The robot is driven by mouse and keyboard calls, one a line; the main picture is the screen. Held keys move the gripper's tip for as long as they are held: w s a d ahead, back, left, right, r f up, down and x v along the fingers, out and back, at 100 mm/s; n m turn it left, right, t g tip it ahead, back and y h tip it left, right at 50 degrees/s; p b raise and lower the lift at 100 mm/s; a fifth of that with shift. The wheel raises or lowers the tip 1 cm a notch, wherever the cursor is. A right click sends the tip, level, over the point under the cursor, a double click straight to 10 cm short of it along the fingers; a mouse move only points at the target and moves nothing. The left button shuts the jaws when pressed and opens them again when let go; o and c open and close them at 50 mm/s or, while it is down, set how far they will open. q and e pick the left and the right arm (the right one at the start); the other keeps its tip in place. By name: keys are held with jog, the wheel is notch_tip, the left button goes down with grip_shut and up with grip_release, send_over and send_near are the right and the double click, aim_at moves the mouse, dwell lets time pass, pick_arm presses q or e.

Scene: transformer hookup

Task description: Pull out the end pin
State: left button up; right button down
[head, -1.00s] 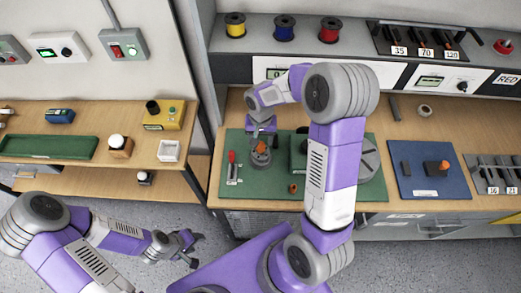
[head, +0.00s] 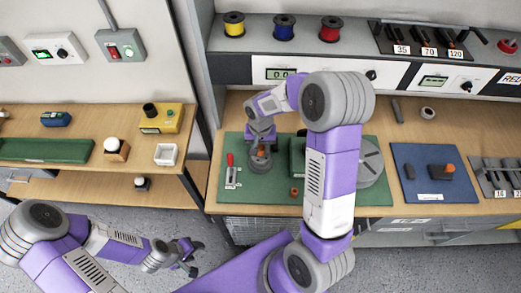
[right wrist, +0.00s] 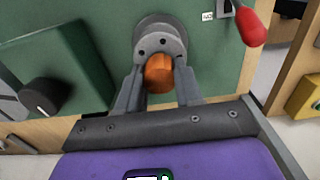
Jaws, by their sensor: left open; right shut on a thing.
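My right gripper (head: 260,143) is over the green mat, at a round grey part (head: 259,163). In the right wrist view its two fingers (right wrist: 158,85) are closed on an orange, round-ended piece (right wrist: 159,72), which I take for the end pin. The piece sits in front of the grey disc (right wrist: 161,41), which has small dark holes. I cannot tell how deep the pin is in it. My left gripper (head: 188,255) is open and empty, over the floor left of the bench.
A red-handled tool (head: 230,170) stands left of the grey part. A small orange-brown piece (head: 294,192) lies near the mat's front. A blue mat (head: 437,188) with a dark block is to the right. A side table (head: 75,184) stands at the left.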

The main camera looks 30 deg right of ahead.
aim_at(260, 147)
jog(key=c, duration=1.4)
grip_release()
jog(key=shift+c, duration=0.2)
grip_shut()
jog(key=shift+r+p, duration=1.7)
jog(key=shift+r, duration=0.7)
jog(key=shift+r+p, duration=1.75)
jog(key=shift+r, duration=0.7)
